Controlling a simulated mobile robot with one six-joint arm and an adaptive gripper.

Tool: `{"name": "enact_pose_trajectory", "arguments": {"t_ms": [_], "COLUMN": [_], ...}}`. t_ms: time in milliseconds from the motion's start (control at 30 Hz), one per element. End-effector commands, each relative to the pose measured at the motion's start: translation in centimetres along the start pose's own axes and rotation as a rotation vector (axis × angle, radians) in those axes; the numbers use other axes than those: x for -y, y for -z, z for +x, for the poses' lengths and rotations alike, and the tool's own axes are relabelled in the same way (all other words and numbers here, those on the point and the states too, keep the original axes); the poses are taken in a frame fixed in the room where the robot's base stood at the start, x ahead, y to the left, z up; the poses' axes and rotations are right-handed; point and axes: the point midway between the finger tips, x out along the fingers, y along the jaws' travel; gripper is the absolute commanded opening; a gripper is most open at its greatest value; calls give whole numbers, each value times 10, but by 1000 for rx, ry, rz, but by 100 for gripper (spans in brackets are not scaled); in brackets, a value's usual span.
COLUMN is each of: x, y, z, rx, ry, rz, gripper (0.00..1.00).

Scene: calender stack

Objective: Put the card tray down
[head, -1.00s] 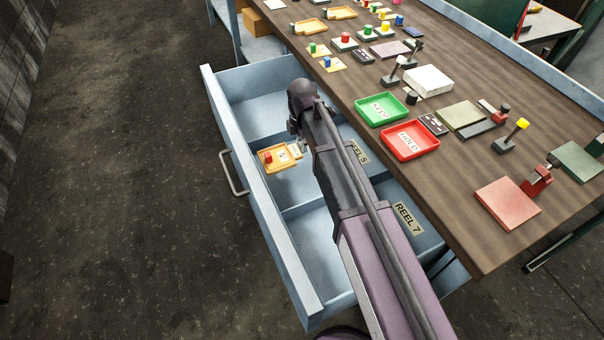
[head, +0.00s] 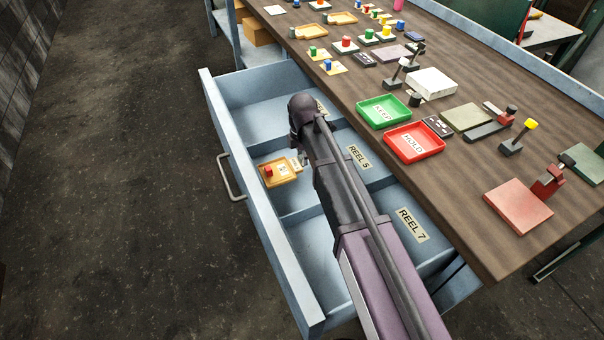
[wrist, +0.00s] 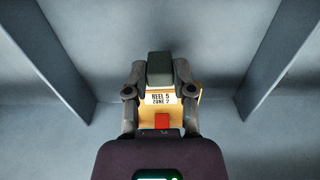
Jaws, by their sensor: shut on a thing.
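The card tray (head: 283,179) is a small orange-yellow tray with a red block and a white card. It is inside the middle compartment of the open blue-grey drawer (head: 284,249), near its front wall. The wrist view shows the tray (wrist: 147,112) with a label reading "REEL 5 ZONE 2". My gripper (wrist: 158,76) is shut on the tray's dark block-like grip, one finger on each side. In the head view my gripper (head: 301,158) is partly hidden by my arm. I cannot tell whether the tray touches the drawer floor.
Two dividers flank the tray, with free floor around it. Labels REEL 5 (head: 359,156) and REEL 7 (head: 412,225) mark compartments. The wooden bench (head: 455,205) beside the drawer carries a green tray (head: 366,117), a red tray (head: 432,156) and several tools.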

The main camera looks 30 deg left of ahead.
Motion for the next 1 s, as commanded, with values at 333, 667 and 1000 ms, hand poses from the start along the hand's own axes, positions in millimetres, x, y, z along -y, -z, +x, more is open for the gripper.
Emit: {"name": "enact_pose_trajectory", "arguments": {"t_ms": [333, 667, 1000], "x": [0, 0, 0], "y": [-1, -1, -2], "z": [21, 20, 39], "rx": [0, 0, 0], "ry": [0, 0, 0], "rz": [1, 2, 2], "gripper": [0, 0, 0]}}
